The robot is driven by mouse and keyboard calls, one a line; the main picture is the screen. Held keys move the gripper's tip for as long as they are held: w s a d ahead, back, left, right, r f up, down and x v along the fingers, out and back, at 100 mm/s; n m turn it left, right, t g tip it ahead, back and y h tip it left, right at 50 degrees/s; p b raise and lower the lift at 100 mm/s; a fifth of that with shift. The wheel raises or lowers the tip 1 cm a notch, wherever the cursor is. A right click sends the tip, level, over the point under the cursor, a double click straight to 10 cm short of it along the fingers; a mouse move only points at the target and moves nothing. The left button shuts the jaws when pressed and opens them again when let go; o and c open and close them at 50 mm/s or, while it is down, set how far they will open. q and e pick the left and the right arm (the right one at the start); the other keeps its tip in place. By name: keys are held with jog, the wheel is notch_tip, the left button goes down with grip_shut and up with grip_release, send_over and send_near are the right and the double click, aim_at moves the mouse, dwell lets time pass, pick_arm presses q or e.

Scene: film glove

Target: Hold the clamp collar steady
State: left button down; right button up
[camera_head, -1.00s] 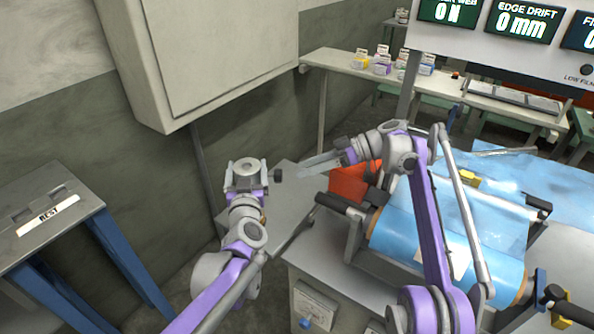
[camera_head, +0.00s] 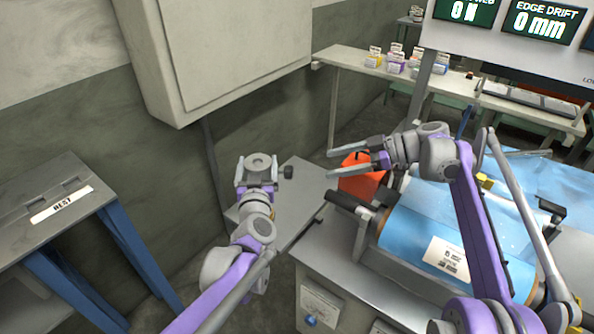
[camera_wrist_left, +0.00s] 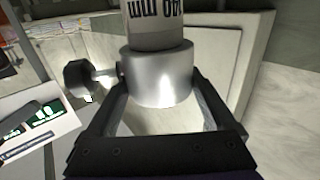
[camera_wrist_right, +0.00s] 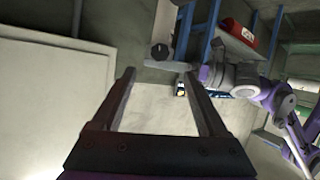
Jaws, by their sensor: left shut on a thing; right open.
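The clamp collar (camera_head: 259,164) is a grey metal ring with a dark side knob (camera_head: 288,172).
A machine with a blue film roll (camera_head: 436,228) stands at the right, with an orange-red object (camera_head: 359,184) behind its left end. A grey stand marked REST (camera_head: 48,195) is at the left. A large wall cabinet (camera_head: 220,55) hangs above. A back table (camera_head: 440,83) holds small boxes.

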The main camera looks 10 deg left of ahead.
aim_at(284, 172)
jog(key=x, duration=1.1)
jog(key=shift+c, duration=0.3)
grip_shut()
